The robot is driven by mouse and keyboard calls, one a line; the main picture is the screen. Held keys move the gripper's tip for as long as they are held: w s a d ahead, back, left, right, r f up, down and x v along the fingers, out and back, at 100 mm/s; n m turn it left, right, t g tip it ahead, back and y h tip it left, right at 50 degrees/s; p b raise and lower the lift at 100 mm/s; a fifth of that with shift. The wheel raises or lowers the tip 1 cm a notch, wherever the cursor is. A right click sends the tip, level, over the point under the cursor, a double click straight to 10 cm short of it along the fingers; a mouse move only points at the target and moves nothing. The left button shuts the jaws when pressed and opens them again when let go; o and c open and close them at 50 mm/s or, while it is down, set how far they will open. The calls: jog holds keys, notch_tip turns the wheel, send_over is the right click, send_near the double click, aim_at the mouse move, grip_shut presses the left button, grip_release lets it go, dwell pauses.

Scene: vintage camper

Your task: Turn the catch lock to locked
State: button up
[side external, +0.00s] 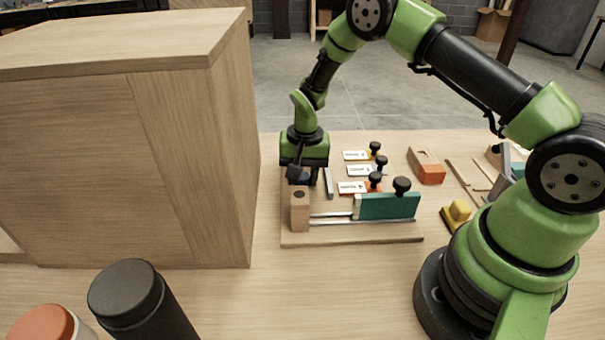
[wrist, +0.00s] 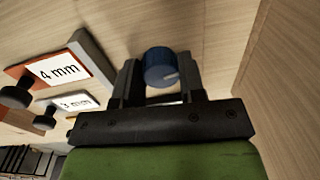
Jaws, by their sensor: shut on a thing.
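A round blue knob (wrist: 161,67), which I take to be the catch lock, sits between my two fingers in the wrist view. A pale pointer line shows on the right of its face. In the side view only a little of its dark blue (side external: 298,179) shows behind a wooden block. My gripper (side external: 305,176) points down at the left end of the wooden board and is shut on the knob. What the pointer line is aimed at cannot be read.
The wooden block (side external: 299,210) stands just in front of my gripper. A teal slide block (side external: 388,207) sits on rails to its right. Several labelled plates with black knobs lie behind. A large wooden cabinet (side external: 225,150) rises close on the left.

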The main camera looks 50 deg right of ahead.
jog(key=shift+m, duration=0.9)
jog(key=o, duration=0.9)
jog(key=shift+o, duration=0.2)
notch_tip(320, 180, up, 10)
jog(key=shift+s+d, duration=0.15)
jog(key=shift+s, duration=0.1)
notch_tip(320, 180, up, 10)
jog(key=n+t, duration=0.2)
send_over(305, 176)
jog(key=s+a, duration=0.2)
jog(key=s, duration=0.1)
jog(key=s+a+r+n+t, duration=0.2)
jog(key=s+r, duration=0.7)
jog(key=s, duration=0.1)
jog(key=s+a+n+t+y, duration=0.1)
jog(key=s+a+n+t, duration=0.1)
jog(key=s, duration=0.7)
jog(key=shift+s+r+n+t+y, duration=0.3)
jog(key=shift+n+t, duration=0.1)
jog(key=shift+n, duration=0.2)
